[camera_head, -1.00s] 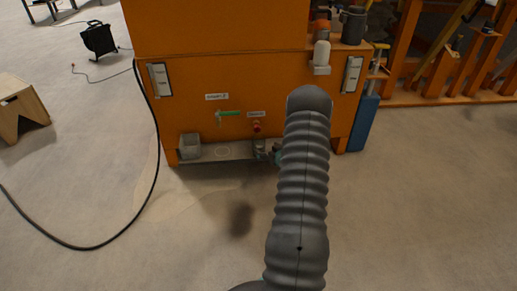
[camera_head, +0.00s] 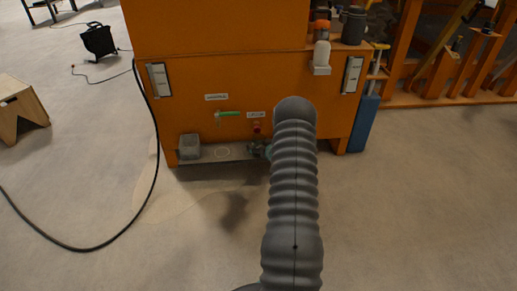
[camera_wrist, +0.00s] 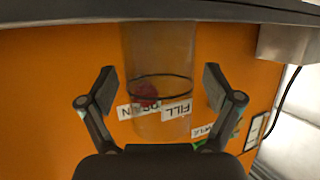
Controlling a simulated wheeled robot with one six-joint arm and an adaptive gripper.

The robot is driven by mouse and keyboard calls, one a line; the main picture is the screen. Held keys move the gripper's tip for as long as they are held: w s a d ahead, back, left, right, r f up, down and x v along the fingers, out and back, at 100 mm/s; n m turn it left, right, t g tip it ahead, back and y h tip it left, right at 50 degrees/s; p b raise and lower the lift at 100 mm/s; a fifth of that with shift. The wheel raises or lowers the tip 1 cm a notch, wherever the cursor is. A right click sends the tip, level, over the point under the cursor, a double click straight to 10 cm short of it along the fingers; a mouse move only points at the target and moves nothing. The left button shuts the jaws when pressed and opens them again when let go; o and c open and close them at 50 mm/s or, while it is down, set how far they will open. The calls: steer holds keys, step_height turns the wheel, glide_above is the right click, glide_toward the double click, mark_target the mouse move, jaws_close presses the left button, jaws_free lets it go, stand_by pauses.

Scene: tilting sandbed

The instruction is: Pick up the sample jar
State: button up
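The sample jar (camera_wrist: 160,62) is a clear cylinder with a dark ring and a white FILL label. In the wrist view it appears upside down, in front of the orange panel. My gripper (camera_wrist: 159,80) is open, with one finger to each side of the jar and visible gaps on both sides. I cannot tell how far the fingertips reach along the jar. In the head view my grey arm hides the jar and most of my gripper, low at the front of the orange cabinet.
The low shelf (camera_head: 222,153) holds a grey box (camera_head: 189,146) and has a pale ring mark. The orange cabinet (camera_head: 220,75) has a green-handled valve (camera_head: 229,114) and a red knob (camera_head: 256,127). A black cable (camera_head: 150,190) lies on the floor.

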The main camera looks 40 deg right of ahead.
steer(key=c, duration=1)
steer(key=shift+c, duration=0.2)
steer(key=shift+r, duration=0.2)
